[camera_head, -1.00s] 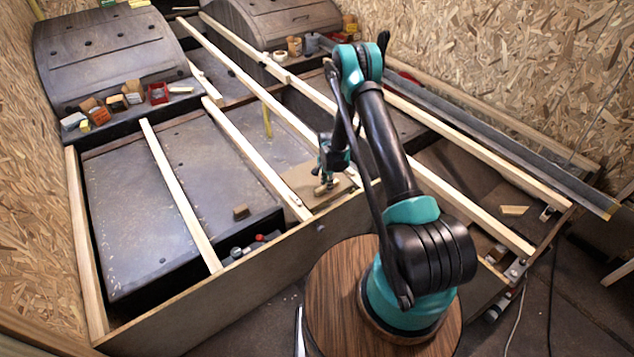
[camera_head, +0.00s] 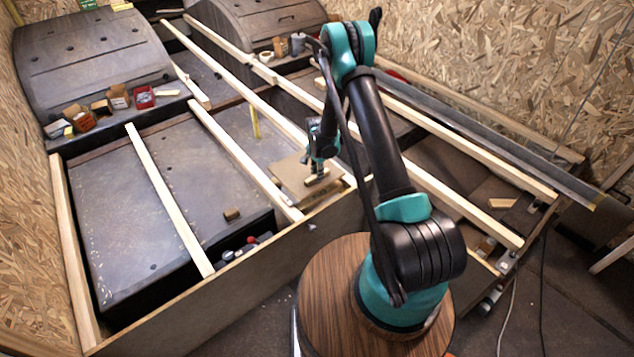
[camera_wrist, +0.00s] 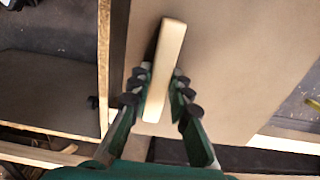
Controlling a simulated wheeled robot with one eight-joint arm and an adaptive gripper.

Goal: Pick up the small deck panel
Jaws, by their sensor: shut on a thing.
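The small deck panel (camera_head: 287,179) is a tan board with a short pale wooden grip bar on top. It is held among the beams near the frame's front side, seemingly a little above them. My gripper (camera_head: 317,174) points down at it. In the wrist view the panel (camera_wrist: 235,65) fills the middle and right, and my gripper (camera_wrist: 162,90) is shut on the grip bar (camera_wrist: 167,45), with fingers on both sides. The panel's underside is hidden.
Pale beams (camera_head: 240,153) run close on both sides of the panel. The front board (camera_head: 190,315) stands between it and my base. Small boxes (camera_head: 118,98) sit by the left wheel arch (camera_head: 95,60). A small brown block (camera_head: 232,214) lies on the grey deck.

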